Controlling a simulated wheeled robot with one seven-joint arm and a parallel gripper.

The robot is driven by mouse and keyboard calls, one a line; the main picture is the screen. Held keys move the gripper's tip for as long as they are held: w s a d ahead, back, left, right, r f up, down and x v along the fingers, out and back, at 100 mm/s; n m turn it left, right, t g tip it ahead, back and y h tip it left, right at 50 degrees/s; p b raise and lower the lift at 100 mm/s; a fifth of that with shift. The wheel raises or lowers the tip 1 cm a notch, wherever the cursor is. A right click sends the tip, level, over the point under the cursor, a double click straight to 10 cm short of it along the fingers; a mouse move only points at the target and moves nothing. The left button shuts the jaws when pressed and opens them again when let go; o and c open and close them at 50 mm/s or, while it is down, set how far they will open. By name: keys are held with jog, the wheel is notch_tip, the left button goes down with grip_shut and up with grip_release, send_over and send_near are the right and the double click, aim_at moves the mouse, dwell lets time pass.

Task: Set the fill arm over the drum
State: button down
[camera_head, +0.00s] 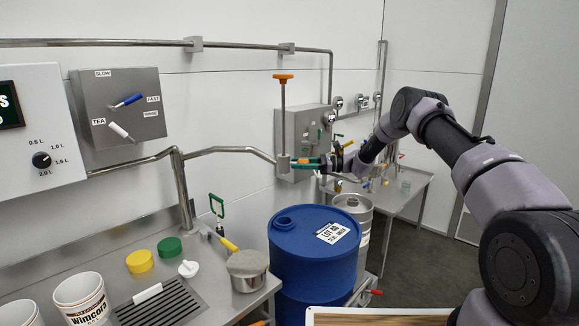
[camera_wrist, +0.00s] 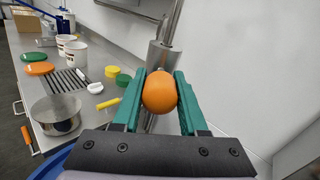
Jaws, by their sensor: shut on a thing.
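The steel fill arm (camera_head: 228,150) reaches right from its post to an upright cylindrical end (camera_head: 283,163), which also shows in the wrist view (camera_wrist: 163,57). My gripper (camera_head: 302,162) is at that end, its green fingers shut on an orange ball knob (camera_wrist: 159,92). The blue drum (camera_head: 310,262) stands below, its round opening (camera_head: 285,223) on the near left of its top. In the head view the arm's end appears above this opening with a clear gap; exact alignment in depth cannot be told. A blue edge of the drum shows in the wrist view (camera_wrist: 50,166).
The steel counter (camera_head: 215,285) at left holds a pot (camera_head: 247,272), yellow and green lids (camera_head: 169,247) and white buckets (camera_head: 82,298). A steel keg (camera_head: 354,205) stands behind the drum. A wall box (camera_head: 300,130) is close behind my gripper.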

jog(key=shift+w+r, duration=0.3)
jog(key=shift+w, duration=0.05)
jog(key=shift+c, duration=2.3)
grip_release()
jog(key=shift+w+f, duration=0.15)
jog(key=shift+w, duration=0.05)
jog(key=shift+a, duration=0.1)
jog(key=shift+s, duration=0.1)
jog(key=d, duration=1)
jog(key=shift+w+d, duration=0.25)
jog(key=shift+d, duration=0.15)
